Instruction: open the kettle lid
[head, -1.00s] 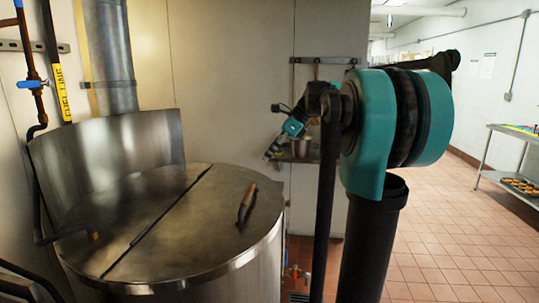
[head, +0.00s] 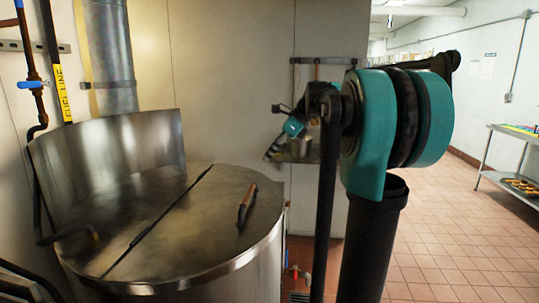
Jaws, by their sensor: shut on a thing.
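The steel kettle (head: 259,256) stands at left, with a flat round top. A dark seam crosses the top, and the right-hand part is the lid (head: 205,225). The lid lies flat and shut. A brown bar handle (head: 246,205) is on it near the right edge. My gripper (head: 270,156) is small and dark, beyond and above the lid's right side in the picture, apart from the handle in the picture. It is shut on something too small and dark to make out. My teal and black arm hides part of the area behind it.
A curved steel back guard (head: 108,160) rises behind the kettle. Pipes and a flue (head: 110,60) run up the left wall. A wall rack (head: 325,61) with hanging tools is behind my arm. A steel table (head: 513,150) stands far right. The tiled floor (head: 450,245) at right is clear.

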